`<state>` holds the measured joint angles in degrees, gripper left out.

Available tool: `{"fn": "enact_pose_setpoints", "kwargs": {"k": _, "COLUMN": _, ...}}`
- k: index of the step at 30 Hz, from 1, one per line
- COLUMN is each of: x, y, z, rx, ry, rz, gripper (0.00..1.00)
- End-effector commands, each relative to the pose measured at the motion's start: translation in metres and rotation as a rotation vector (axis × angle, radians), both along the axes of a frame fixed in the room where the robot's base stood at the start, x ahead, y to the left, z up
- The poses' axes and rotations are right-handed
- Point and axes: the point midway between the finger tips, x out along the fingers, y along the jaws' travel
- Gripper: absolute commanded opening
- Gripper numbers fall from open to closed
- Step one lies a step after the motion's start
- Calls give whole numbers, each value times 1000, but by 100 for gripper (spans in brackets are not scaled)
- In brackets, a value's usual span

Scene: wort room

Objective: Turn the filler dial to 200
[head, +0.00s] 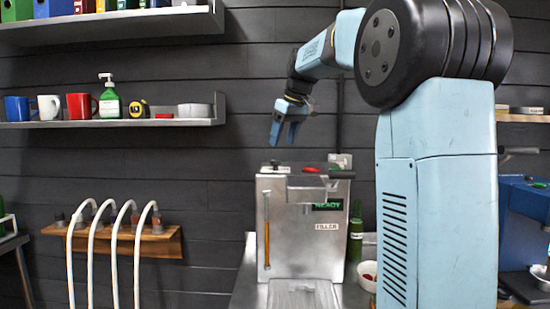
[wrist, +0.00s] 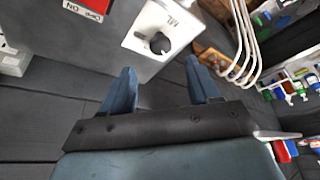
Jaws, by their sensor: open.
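The filler (head: 305,225) is a steel box on the bench with a "READY" display (head: 327,206) and a "FILLER" label on its front. My gripper (head: 287,143) hangs above and close to the dial in the head view, pointing down. In the wrist view its two blue fingers (wrist: 161,78) are spread apart with nothing between them, and the dial lies beyond the fingertips, apart from them.
A red switch plate (wrist: 92,8) and a black lever (head: 340,174) are also on the filler's top. A green bottle (head: 355,238) and a white bowl (head: 367,275) stand to its right. White hoses (head: 115,245) hang at a wooden rack (head: 160,242) to the left. A wall shelf (head: 110,123) holds mugs.

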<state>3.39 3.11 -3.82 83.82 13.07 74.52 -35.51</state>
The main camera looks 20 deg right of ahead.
Motion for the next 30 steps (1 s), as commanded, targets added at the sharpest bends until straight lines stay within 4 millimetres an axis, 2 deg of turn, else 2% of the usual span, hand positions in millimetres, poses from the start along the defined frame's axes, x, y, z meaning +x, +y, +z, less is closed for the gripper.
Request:
{"fn": "enact_pose_setpoints", "kwargs": {"k": 6, "x": 12, "y": 6, "z": -36, "rx": 1, "ry": 3, "rz": 0, "gripper": 61}}
{"fn": "enact_pose_setpoints", "kwargs": {"k": 12, "x": 20, "y": 10, "z": -56, "rx": 1, "ry": 1, "rz": -1, "gripper": 61}}
{"fn": "enact_pose_setpoints", "kwargs": {"k": 16, "x": 23, "y": 11, "z": -63, "rx": 0, "ry": 1, "rz": -1, "gripper": 61}}
{"fn": "enact_pose_setpoints", "kwargs": {"k": 25, "x": 24, "y": 12, "z": -64, "rx": 0, "ry": 0, "rz": 0, "gripper": 61}}
{"fn": "enact_pose_setpoints", "kwargs": {"k": 30, "x": 23, "y": 12, "z": -64, "rx": 0, "ry": 0, "rz": 0, "gripper": 47}}
